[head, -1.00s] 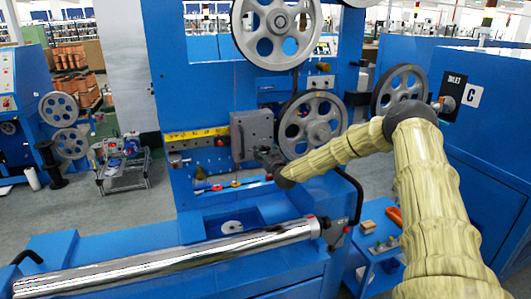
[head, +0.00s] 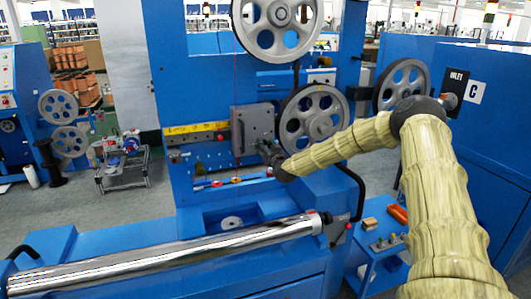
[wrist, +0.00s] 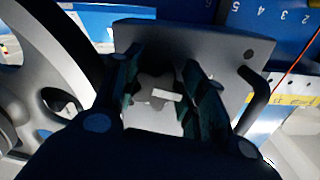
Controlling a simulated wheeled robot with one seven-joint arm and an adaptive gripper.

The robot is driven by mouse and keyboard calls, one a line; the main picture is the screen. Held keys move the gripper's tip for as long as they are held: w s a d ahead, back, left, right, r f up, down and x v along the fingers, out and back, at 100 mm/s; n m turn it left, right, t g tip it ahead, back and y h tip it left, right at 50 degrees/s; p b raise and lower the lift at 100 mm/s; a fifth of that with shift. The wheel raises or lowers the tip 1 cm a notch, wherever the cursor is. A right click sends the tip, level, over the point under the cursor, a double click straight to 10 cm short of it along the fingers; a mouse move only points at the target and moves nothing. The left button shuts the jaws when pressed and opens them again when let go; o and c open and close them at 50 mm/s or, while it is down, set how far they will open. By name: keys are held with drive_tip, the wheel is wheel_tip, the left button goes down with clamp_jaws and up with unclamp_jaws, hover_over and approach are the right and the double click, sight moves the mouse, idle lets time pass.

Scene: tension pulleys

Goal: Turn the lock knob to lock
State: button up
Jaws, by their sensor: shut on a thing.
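The lock knob (wrist: 152,86) is a dark lobed knob with a small white mark, seen in the wrist view in front of a grey block (wrist: 205,47). My gripper (wrist: 160,75) is shut on the knob, with one finger on each side. In the head view my gripper (head: 268,152) is at the right side of the grey block (head: 251,130) on the blue machine. The knob is hidden there by my gripper.
A spoked grey pulley (head: 313,123) stands close to the right of my gripper, and a larger one (head: 278,22) is above. A yellow scale strip (head: 197,130) runs left of the block. A shiny roller (head: 170,258) lies in front.

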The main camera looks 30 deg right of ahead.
drive_tip(key=m+b, duration=0.1)
drive_tip(key=b, duration=0.1)
drive_tip(key=m+b, duration=0.2)
drive_tip(key=shift+f+m+b, duration=0.25)
drive_tip(key=shift+m+b, duration=0.05)
drive_tip(key=shift+b, duration=0.05)
drive_tip(key=m+b, duration=0.4)
drive_tip(key=b, duration=0.1)
drive_tip(key=shift+m+b, duration=0.3)
drive_tip(key=shift+b, duration=0.05)
drive_tip(key=m+b, duration=0.3)
drive_tip(key=b, duration=0.1)
drive_tip(key=shift+m, duration=0.3)
drive_tip(key=m+b, duration=0.1)
drive_tip(key=b, duration=0.1)
drive_tip(key=m+b, duration=0.2)
drive_tip(key=shift+r+m, duration=0.25)
drive_tip(key=shift+m, duration=0.05)
drive_tip(key=o, duration=1)
drive_tip(key=shift+s+d+r, duration=0.1)
drive_tip(key=shift+s+d, duration=0.05)
drive_tip(key=shift+a, duration=0.2)
